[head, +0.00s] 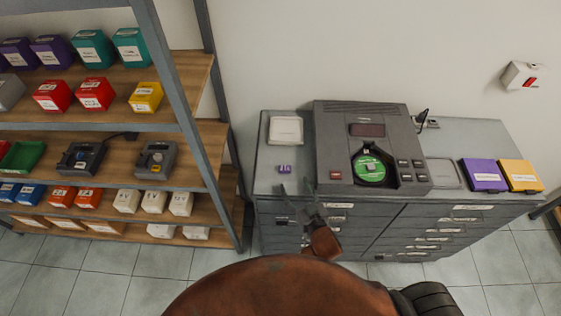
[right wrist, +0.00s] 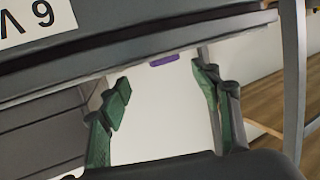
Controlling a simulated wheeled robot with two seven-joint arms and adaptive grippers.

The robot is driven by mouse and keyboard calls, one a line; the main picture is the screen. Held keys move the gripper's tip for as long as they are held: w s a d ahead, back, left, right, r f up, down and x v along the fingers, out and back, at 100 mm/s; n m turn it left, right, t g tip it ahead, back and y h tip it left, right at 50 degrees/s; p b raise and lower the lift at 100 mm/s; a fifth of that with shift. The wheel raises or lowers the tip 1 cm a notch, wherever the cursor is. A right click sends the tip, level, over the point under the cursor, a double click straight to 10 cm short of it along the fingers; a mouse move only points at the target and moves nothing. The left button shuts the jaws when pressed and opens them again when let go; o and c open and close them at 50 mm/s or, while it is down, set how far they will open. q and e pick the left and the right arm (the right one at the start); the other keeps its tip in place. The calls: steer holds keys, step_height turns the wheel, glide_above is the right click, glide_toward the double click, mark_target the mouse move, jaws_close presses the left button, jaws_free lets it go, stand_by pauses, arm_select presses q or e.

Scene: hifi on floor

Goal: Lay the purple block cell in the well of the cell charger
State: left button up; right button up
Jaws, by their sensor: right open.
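The purple block cell (head: 285,169) is a small purple block with a pale face on the left part of the grey cabinet top, near its front edge. A sliver of purple, likely the cell, shows between my fingers in the right wrist view (right wrist: 163,60). My right gripper (head: 296,187) is open and empty, just in front of the cell and apart from it. Its green-padded fingers are spread in the right wrist view (right wrist: 162,84). Two dark grey devices, (head: 84,155) and (head: 156,158), sit on the shelf at left; I cannot tell which is the cell charger. My left gripper is out of view.
A large grey player with a green disc (head: 370,167) stands right of the cell. A white square tray (head: 286,130) lies behind the cell. Purple (head: 484,176) and yellow (head: 521,175) cases lie at the right end. The shelf post (head: 170,70) stands between shelves and cabinet.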

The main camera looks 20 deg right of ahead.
mark_target(286, 170)
steer(key=shift+w, duration=0.5)
steer(key=x, duration=0.5)
steer(key=p+x, duration=0.1)
steer(key=x, duration=0.1)
steer(key=shift+w+a+r, duration=0.15)
steer(key=shift+w+a, duration=0.15)
steer(key=shift+a, duration=0.05)
steer(key=shift+s, duration=0.1)
steer(key=shift+c, duration=0.4)
steer(key=c, duration=1.2)
